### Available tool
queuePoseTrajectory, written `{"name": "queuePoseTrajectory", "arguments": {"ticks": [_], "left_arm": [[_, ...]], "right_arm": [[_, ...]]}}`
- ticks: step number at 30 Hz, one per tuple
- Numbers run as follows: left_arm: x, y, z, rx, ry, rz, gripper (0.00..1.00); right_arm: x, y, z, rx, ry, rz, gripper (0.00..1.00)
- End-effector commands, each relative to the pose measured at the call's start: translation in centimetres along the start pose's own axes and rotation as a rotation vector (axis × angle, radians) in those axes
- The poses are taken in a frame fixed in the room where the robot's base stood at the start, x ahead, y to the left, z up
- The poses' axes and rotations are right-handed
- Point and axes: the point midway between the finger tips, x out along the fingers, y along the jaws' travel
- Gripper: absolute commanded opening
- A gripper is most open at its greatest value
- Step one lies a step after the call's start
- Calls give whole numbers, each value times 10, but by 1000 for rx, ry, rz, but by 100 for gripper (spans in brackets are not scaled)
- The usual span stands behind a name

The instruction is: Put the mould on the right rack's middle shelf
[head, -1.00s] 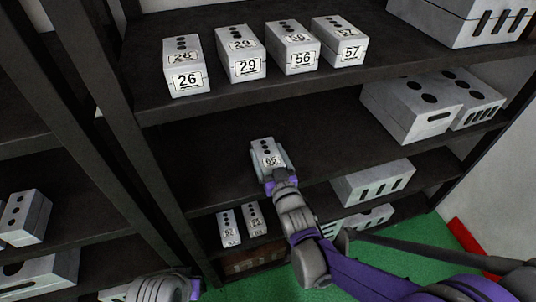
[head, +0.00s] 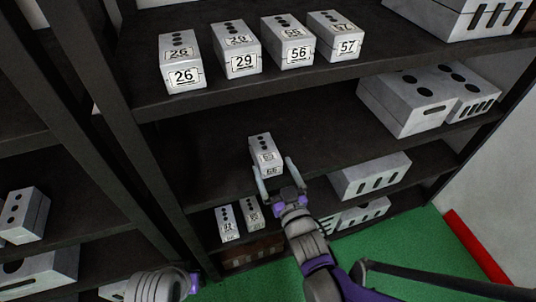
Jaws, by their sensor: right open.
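The mould (head: 261,147) is a small pale grey block with dark round holes on top and a number label that is hard to read. It stands upright on the middle shelf (head: 204,152) of the right rack, near its front edge. My right gripper (head: 271,166) is open at the mould's near end. Its two fingers are spread wide, and the right finger is clearly apart from the mould. Of my left arm, only a grey and purple part shows at the bottom left; its fingers are not visible.
Several numbered moulds, such as 26 (head: 182,66) and 57 (head: 337,38), line the shelf above. Larger blocks (head: 406,102) stand at the middle shelf's right end. Two small moulds (head: 228,224) stand on the shelf below. A dark rack post (head: 128,135) rises at left.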

Motion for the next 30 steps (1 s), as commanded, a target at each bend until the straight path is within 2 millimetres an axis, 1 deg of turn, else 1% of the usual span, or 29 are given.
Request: {"name": "queuePoseTrajectory", "arguments": {"ticks": [1,3,6,10,16,17,20,23,24,26,27,29,30], "left_arm": [[-1,0,0,0,0,0,0],[-1,0,0,0,0,0,0],[-2,0,0,0,1,0,0],[-2,0,-1,0,1,0,0],[-2,0,-1,0,1,0,0],[-2,0,-1,0,1,0,0],[-2,0,-1,0,1,0,0],[-2,0,-1,0,1,0,0],[-2,0,0,0,1,0,0],[-2,0,0,0,1,0,0],[-2,0,0,0,1,0,0],[-2,0,0,0,1,0,0],[-2,0,0,0,1,0,0]], "right_arm": [[-11,0,0,-1,0,0,100],[-22,0,0,-1,0,0,100],[-34,0,0,0,0,0,100],[-42,0,0,-1,0,0,100],[-43,2,1,-1,-11,6,100],[-44,5,3,-1,-25,13,100],[-51,23,13,2,-127,62,100],[-74,50,32,14,-317,140,100],[-88,61,42,22,-409,172,100],[-114,74,56,41,-550,213,100],[-133,79,64,57,-642,235,100],[-164,84,75,82,-772,259,100],[-183,85,80,100,-850,270,100]]}}
